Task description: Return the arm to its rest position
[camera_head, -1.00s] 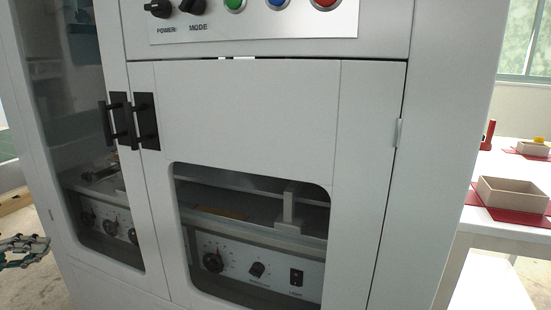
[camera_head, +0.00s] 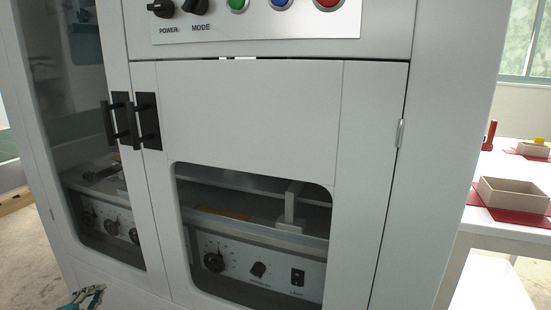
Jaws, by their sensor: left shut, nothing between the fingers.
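My left gripper (camera_head: 88,297) is low at the bottom left edge of the head view, in front of the lower part of the grey machine cabinet (camera_head: 265,110). Only its end shows; its fingers are together with nothing seen between them, and the rest of the arm is out of the picture. It appears apart from the cabinet. My right gripper is not in view.
The cabinet doors are shut, with black handles (camera_head: 133,122) side by side. A control panel (camera_head: 255,22) with knobs and buttons is above. At right, a white table (camera_head: 490,222) holds beige boxes (camera_head: 513,195) on red mats. Floor shows at lower left.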

